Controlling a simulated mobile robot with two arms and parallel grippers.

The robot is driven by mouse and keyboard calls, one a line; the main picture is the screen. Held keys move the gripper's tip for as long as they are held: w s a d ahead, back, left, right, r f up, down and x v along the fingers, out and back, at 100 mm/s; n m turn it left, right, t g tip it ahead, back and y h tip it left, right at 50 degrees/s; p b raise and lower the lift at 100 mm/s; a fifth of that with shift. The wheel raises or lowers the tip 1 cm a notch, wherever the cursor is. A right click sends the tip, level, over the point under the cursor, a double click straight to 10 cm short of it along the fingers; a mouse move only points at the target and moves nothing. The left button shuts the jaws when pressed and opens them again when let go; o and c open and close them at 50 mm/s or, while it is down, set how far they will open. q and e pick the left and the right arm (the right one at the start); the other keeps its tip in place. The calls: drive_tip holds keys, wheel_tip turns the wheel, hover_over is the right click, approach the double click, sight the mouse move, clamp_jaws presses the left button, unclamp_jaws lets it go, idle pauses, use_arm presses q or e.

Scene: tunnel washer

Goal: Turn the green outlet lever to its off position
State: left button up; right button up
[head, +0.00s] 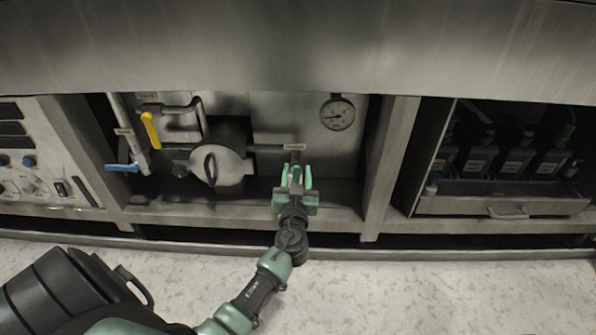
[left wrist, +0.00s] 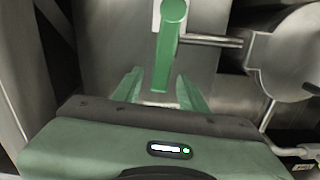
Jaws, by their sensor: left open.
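The green outlet lever (left wrist: 168,48) hangs down in the left wrist view from a round pivot at its top. Its lower end shows between the two green fingers, with a gap on each side. A horizontal grey pipe runs right from near its top. In the head view my left gripper (head: 297,174) is open in front of the cabinet's lower middle, right of the round drum end. It covers most of the lever there. I cannot tell how deep the lever sits between the fingers. My right gripper is not in view.
Left in the cabinet are a yellow lever (head: 151,130), a blue lever (head: 122,167) and a round metal cover (head: 222,167). A pressure gauge (head: 337,114) is above right. A cabinet post (head: 391,160) stands right of my gripper. A drawer (head: 500,203) with bottles is farther right.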

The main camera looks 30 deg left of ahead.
use_arm(q)
drive_tip(key=shift+w+a, duration=0.35)
drive_tip(key=shift+w, duration=0.25)
clamp_jaws()
drive_tip(key=shift+f, duration=0.1)
idle(1.0)
